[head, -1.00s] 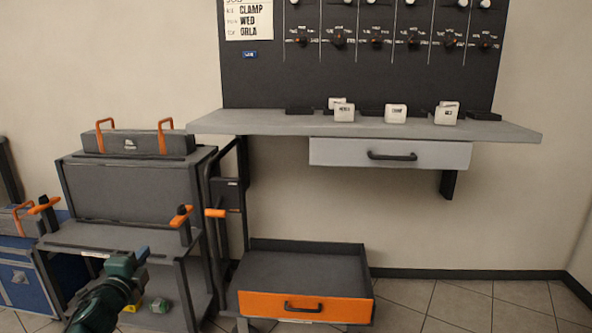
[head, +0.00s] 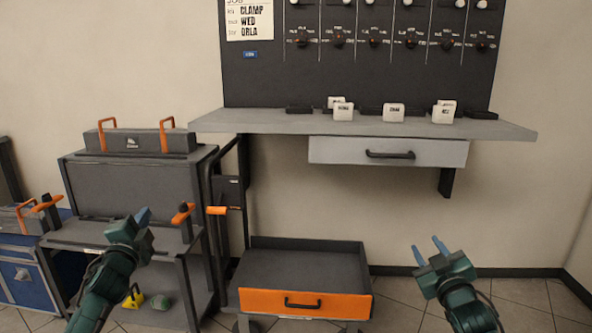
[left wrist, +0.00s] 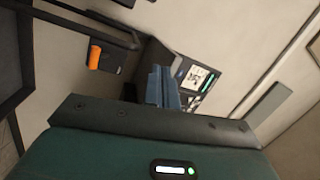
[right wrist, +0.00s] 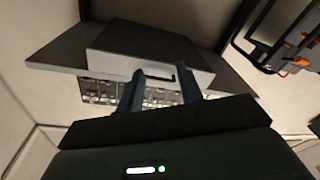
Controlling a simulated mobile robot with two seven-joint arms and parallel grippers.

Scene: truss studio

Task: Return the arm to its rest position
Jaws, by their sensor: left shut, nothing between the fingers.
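My left gripper (head: 142,216) is at the lower left of the head view, in front of the grey cart. Its blue fingers are together and empty; they also show closed in the left wrist view (left wrist: 163,88). My right gripper (head: 430,250) is at the lower right of the head view, in front of the wall and floor. Its two blue fingers stand apart with nothing between them, as the right wrist view (right wrist: 160,92) also shows. Neither gripper touches anything that I can see.
A grey shelf (head: 270,124) with a closed grey drawer (head: 340,152) hangs under the black panel (head: 270,80). An orange-fronted drawer (head: 265,301) stands open low down. A grey cart (head: 85,235) with orange handles is at left, beside a blue case (head: 20,275).

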